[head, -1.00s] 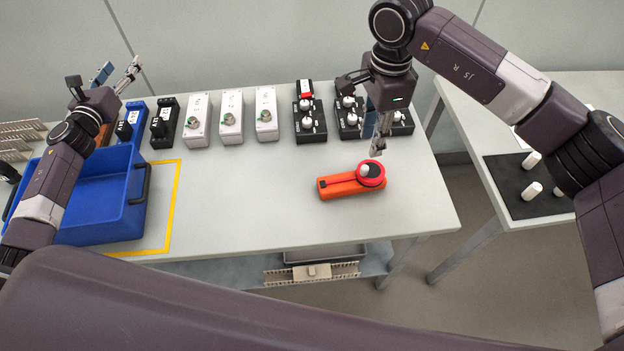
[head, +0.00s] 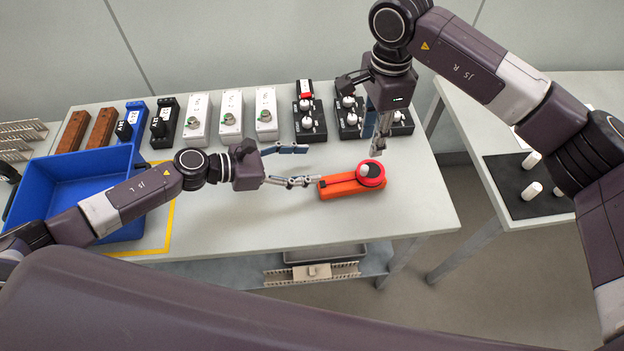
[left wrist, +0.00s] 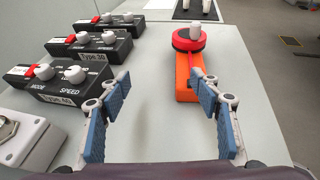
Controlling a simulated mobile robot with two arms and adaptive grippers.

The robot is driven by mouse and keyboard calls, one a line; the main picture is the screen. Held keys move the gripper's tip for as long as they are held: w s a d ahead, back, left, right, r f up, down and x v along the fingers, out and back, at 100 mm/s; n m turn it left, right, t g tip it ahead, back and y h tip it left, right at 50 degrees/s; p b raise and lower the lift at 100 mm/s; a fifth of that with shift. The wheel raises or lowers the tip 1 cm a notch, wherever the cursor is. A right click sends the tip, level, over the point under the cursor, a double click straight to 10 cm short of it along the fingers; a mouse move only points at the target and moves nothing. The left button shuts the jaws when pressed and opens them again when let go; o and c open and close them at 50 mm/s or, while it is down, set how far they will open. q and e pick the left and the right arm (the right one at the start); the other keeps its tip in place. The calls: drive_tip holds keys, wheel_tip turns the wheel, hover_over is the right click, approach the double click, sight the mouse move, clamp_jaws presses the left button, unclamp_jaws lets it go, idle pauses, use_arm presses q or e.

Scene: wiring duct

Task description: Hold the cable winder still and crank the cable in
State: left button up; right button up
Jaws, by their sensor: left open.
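The cable winder is an orange body (head: 341,188) with a red round drum and a white crank knob (head: 365,170) at its right end. It lies flat on the table. It also shows in the left wrist view (left wrist: 184,83), ahead of the fingers and nearer the right one. My left gripper (head: 308,165) is open and empty at the winder's left end. Its nearer fingertip is close to that end; I cannot tell whether they touch. My right gripper (head: 376,150) points down just above the drum and knob. Its fingers overlap in view, hiding any gap. No loose cable is discernible.
A blue bin (head: 70,185) stands at the left inside a yellow outline. White boxes (head: 232,115) and black control boxes (head: 310,120) line the back. The table in front of the winder is clear. A second table with white cylinders (head: 533,190) is at the right.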

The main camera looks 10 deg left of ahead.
sight(335, 182)
use_arm(q)
drive_tip(key=shift+m+g+h, duration=0.3)
drive_tip(key=shift+m+g, duration=0.3)
drive_tip(key=shift+g, duration=0.2)
drive_tip(key=s+d, duration=0.1)
drive_tip(key=s+d+f, duration=0.1)
drive_tip(key=s+d, duration=0.1)
drive_tip(key=shift+s+d+f, duration=0.1)
drive_tip(key=shift+s+f, duration=0.1)
drive_tip(key=x, duration=0.7)
drive_tip(key=shift+d+f, duration=0.15)
drive_tip(key=shift+d, duration=0.05)
drive_tip(key=c, duration=1.4)
drive_tip(key=shift+c, duration=0.2)
